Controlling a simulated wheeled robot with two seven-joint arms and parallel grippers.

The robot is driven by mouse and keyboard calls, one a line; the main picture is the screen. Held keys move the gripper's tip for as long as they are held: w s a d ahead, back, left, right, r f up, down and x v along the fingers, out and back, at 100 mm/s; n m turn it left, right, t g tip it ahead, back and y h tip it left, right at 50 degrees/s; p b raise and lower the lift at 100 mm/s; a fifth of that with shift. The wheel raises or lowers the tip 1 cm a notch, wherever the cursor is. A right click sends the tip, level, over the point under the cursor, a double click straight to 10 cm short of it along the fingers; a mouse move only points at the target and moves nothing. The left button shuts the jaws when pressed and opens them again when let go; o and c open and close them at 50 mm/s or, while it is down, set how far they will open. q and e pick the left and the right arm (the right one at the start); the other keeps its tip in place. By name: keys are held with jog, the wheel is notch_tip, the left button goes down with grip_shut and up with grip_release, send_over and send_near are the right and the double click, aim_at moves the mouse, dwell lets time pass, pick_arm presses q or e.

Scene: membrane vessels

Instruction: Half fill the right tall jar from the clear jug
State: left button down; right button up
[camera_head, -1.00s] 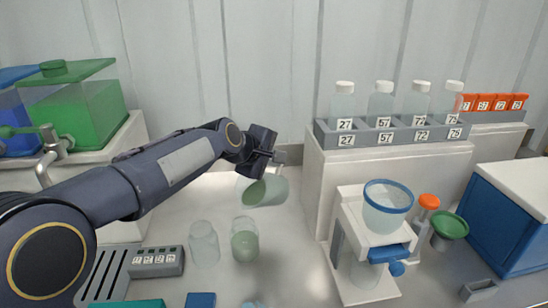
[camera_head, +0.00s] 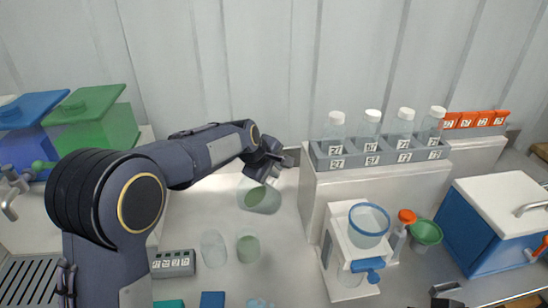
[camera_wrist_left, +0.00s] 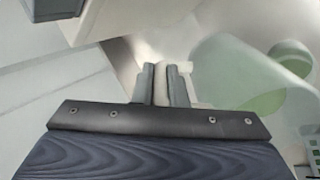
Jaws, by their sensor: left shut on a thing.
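The clear jug (camera_head: 266,187) is tilted in the head view, with green liquid inside. My left gripper (camera_head: 272,166) is shut on its handle; the wrist view shows the fingers (camera_wrist_left: 165,84) closed on a pale handle piece. The jug (camera_wrist_left: 222,62) and its green liquid show to the right there. The right tall jar (camera_head: 248,250) stands upright below the jug, apart from it, with green liquid in it; its exact level is hard to read. The left tall jar (camera_head: 213,249) beside it looks empty. No stream shows.
A bench with a rack of several numbered bottles (camera_head: 376,153) stands right of the jug. A stand with a blue-rimmed vessel (camera_head: 369,220) is in front of it. Green (camera_head: 105,122) and blue (camera_head: 24,150) tanks stand at left. A grey numbered block (camera_head: 173,263) is near the jars.

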pick_arm(q)
jog(key=r+p, duration=0.1)
jog(key=p, duration=0.3)
jog(key=shift+w+r+g+y, duration=0.1)
jog(key=shift+r+g+y, duration=0.1)
jog(key=shift+g+y, duration=0.15)
jog(key=shift+w+d+f+g, duration=0.1)
jog(key=shift+d+f+g, duration=0.05)
jog(key=shift+g, duration=0.2)
jog(key=shift+w+d+r+g+y, duration=0.1)
jog(key=shift+w+r+g+y, duration=0.1)
jog(key=shift+r+g+y, duration=0.55)
jog(key=g+y, duration=0.1)
jog(key=r+g, duration=0.1)
jog(key=g, duration=0.1)
jog(key=shift+y, duration=0.4)
jog(key=shift+r, duration=0.1)
